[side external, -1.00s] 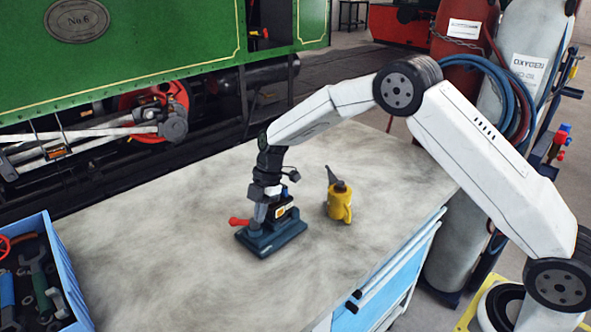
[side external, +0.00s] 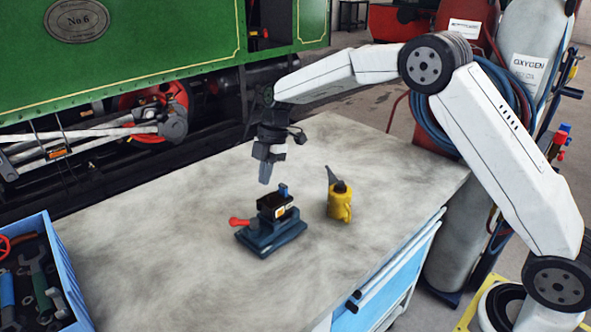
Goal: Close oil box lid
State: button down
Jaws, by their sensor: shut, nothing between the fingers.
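The oil box (side external: 270,233) sits on the workbench, a dark teal block with a wide base. A red handle (side external: 239,222) sticks out from its left side. A small blue piece (side external: 283,190) stands up at its top. The top looks dark, and the picture is too small to tell whether the lid is open or closed. My gripper (side external: 265,180) is above the box, slightly left of the blue piece. It points down, shut and empty, and looks clear of the box.
A yellow oil can (side external: 340,201) with a grey spout stands right of the box. A blue crate of tools (side external: 66,270) is at the left front. The workbench (side external: 180,220) is otherwise clear. A green locomotive (side external: 150,40) is behind, and gas cylinders (side external: 520,50) stand at right.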

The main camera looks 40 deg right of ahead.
aim_at(270, 198)
jog(key=shift+w+a, duration=0.2)
jog(key=shift+a, duration=0.1)
jog(key=x, duration=1)
jog(key=shift+w+d, duration=0.15)
jog(key=shift+d, duration=0.9)
jog(key=shift+w+d, duration=0.2)
jog(key=shift+d, duration=0.75)
